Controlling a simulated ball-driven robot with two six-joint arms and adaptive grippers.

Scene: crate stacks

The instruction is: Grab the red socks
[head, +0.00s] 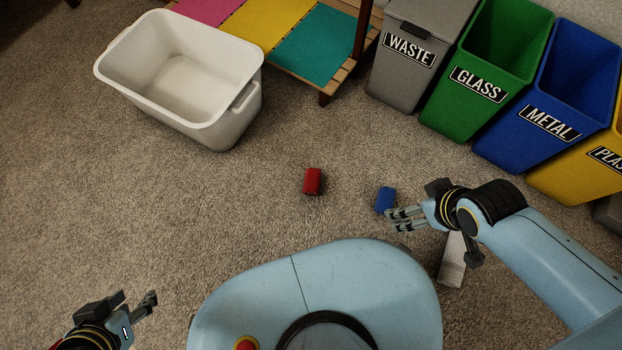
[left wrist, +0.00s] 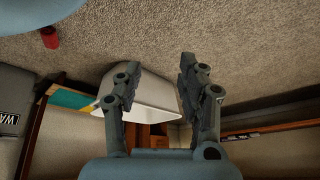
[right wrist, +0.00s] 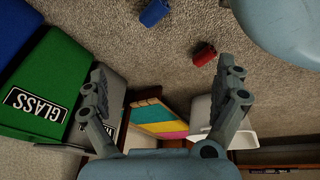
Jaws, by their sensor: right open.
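The red socks (head: 313,181) are a small rolled red bundle on the carpet, in the middle of the head view. They also show at the top left of the left wrist view (left wrist: 50,37) and at the upper right of the right wrist view (right wrist: 204,54). My right gripper (head: 394,220) is open and empty, to the right of and nearer than the red socks, close to a blue rolled bundle (head: 385,199). My left gripper (head: 135,300) is open and empty at the lower left, well apart from the red socks.
A white bin (head: 240,120) stands empty at the upper left. A low bench with coloured panels (head: 315,50) is behind. Grey waste (head: 400,75), green glass (head: 470,110) and blue metal (head: 525,145) bins line the upper right. Carpet around the red socks is clear.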

